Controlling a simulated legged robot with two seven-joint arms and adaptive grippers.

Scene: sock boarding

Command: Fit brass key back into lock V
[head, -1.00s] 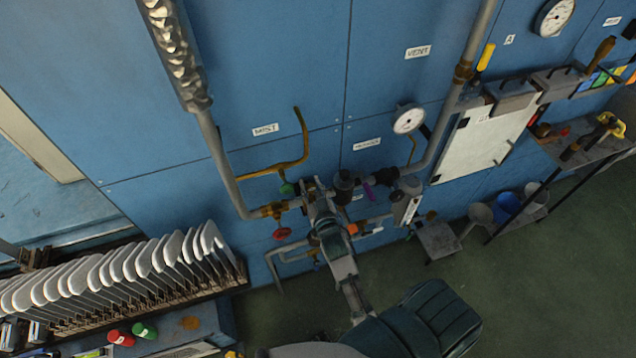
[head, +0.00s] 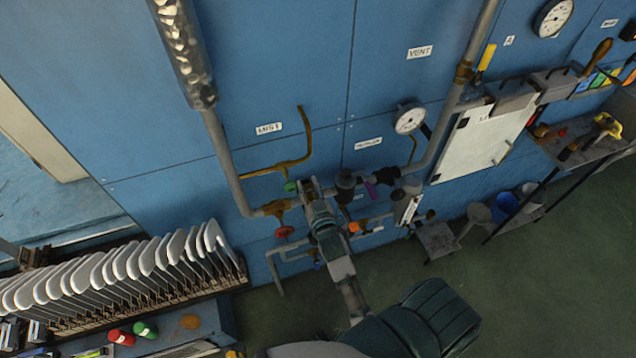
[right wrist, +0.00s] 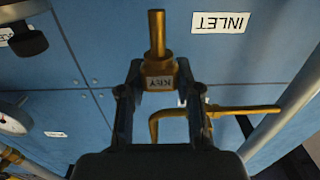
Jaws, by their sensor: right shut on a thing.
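My right gripper (head: 305,182) is at the pipework low on the blue wall in the head view. In the right wrist view its two fingers (right wrist: 160,88) are shut on the brass key (right wrist: 158,82), a brass block marked KEY with a round stem pointing up in the picture. The wall lies behind the key, and the stem shows clear of anything around it. In the head view the key cannot be made out against my gripper and the valves. I cannot make out lock V in either view. My left gripper is not in view.
A bent brass pipe (right wrist: 215,110) runs beside the fingers. An INLET label (right wrist: 219,22) is on the wall. In the head view a red handwheel (head: 284,232), a gauge (head: 409,118) and a white panel (head: 480,140) are near. A rack of white boards (head: 120,275) stands left.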

